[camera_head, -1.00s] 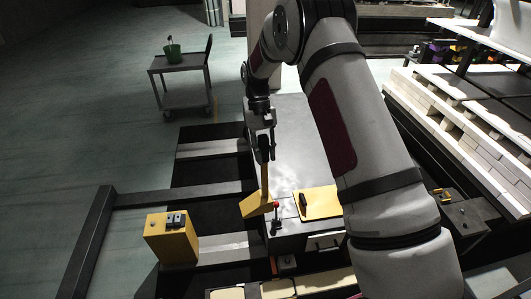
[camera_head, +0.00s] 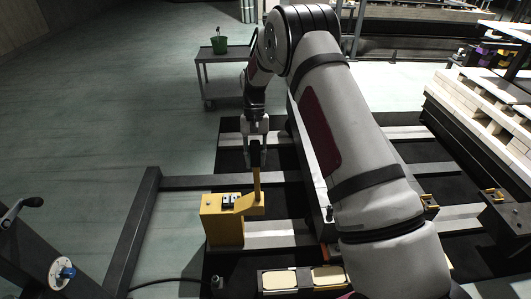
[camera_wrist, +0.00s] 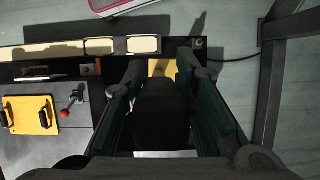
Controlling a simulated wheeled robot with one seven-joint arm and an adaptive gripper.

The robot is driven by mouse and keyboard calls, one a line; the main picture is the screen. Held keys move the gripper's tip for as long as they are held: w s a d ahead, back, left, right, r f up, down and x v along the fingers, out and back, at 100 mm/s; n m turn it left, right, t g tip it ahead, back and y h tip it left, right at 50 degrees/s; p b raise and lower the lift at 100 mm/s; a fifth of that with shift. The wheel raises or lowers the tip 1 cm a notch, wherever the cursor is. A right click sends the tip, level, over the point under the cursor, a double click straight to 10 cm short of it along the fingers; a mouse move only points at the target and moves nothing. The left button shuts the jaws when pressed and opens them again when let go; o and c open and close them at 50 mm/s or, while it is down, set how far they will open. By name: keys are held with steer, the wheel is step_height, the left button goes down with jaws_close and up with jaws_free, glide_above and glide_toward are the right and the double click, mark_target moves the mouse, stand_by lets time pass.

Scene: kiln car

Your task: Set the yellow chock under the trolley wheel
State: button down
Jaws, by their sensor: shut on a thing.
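My gripper (camera_head: 254,150) points down and is shut on the dark upper part of the yellow chock's upright handle. The yellow chock (camera_head: 251,206) hangs below, its wedge-shaped foot at the upper right edge of a yellow box (camera_head: 224,228); I cannot tell whether they touch. In the wrist view a black block (camera_wrist: 162,112) fills the space between the fingers, with a bit of yellow (camera_wrist: 162,68) beyond it. A grey trolley (camera_head: 222,75) with small wheels and a green bucket (camera_head: 219,45) stands at the back, away from the gripper.
Dark rails (camera_head: 136,230) frame a pit area to the left, with a light crossbeam (camera_head: 275,234) by the box. Pale bricks (camera_head: 475,108) are stacked at right. A yellow plate (camera_wrist: 32,114) and red-knobbed lever (camera_wrist: 73,98) show in the wrist view.

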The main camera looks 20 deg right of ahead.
steer(key=w+d+f+m+t+y+b, duration=0.1)
steer(key=w+d+f+m+t+b, duration=0.15)
steer(key=w+f+m+b, duration=0.5)
steer(key=w+d+f+m+t+y+b, duration=0.1)
steer(key=w+d+f+m+b, duration=0.25)
steer(key=f, duration=0.75)
steer(key=w+d+f+m+t+y+b, duration=0.1)
steer(key=w+d+f+m+t+b, duration=0.1)
steer(key=w+f+m+b, duration=0.55)
steer(key=d+f+m+t+h+b, duration=0.1)
steer(key=d+f+m+h+b, duration=0.2)
steer(key=d+f+m+b, duration=0.3)
steer(key=w+d+f+m+t+h+b, duration=0.1)
steer(key=d+f+m+b, duration=0.6)
steer(key=f, duration=1.2)
steer(key=shift+d+f+m+t+h, duration=0.3)
steer(key=shift+d+m+t+h, duration=0.45)
steer(key=shift+d+m, duration=1.95)
steer(key=shift+d+n+g, duration=0.3)
steer(key=shift+d+n, duration=0.35)
steer(key=shift+n, duration=0.1)
step_height(320, 180, down, 9)
steer(key=b, duration=0.7)
steer(key=shift+b, duration=0.3)
steer(key=shift+f+b, duration=0.3)
steer(key=shift+f, duration=0.15)
